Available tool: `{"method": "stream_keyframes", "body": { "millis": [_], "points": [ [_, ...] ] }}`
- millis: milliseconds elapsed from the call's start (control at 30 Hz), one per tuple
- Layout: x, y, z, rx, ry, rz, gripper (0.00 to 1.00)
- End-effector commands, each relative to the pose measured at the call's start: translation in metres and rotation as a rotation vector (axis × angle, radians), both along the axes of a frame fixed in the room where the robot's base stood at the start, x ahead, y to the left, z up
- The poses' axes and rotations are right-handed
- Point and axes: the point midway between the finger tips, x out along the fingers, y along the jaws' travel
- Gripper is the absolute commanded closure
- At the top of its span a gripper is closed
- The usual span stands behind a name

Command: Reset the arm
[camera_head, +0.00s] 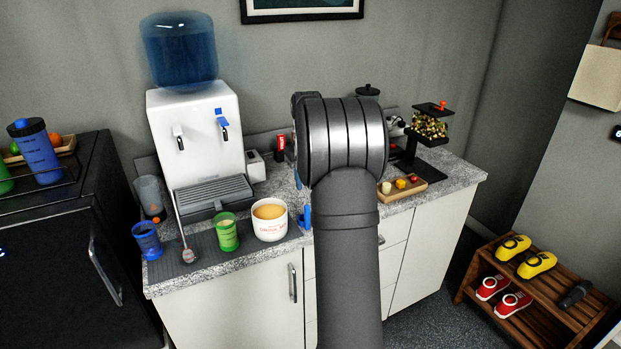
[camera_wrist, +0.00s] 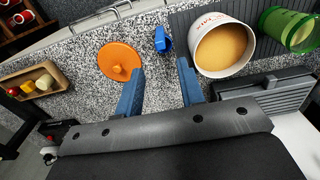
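My gripper (camera_wrist: 160,66) shows in the wrist view as two blue fingers spread apart, with nothing between them. It is open above the speckled grey counter (camera_wrist: 75,85). In the wrist view, an orange lid with a knob (camera_wrist: 119,61) lies just left of the left fingertip. A small blue object (camera_wrist: 162,40) is beyond the gap. A white pot with tan contents (camera_wrist: 223,47) is right of the right finger; it also shows in the head view (camera_head: 270,219). In the head view, my own arm rises in front of the counter and hides most of the gripper.
The water dispenser (camera_head: 197,140) stands left of the arm. A green cup (camera_head: 227,232) and a blue cup (camera_head: 147,241) stand near the counter's front edge. A wooden tray with small coloured pieces (camera_head: 402,189) and a black stand (camera_head: 425,135) are at right.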

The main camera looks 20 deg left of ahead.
Motion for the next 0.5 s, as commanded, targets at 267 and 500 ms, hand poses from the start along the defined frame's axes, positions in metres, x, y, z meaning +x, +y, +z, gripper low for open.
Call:
{"method": "stream_keyframes", "body": {
  "millis": [267,500],
  "points": [
    [0.000,0.000,-0.025,-0.001,0.004,0.000,0.65],
    [0.000,0.000,-0.072,-0.001,0.004,0.000,0.65]
  ]
}}
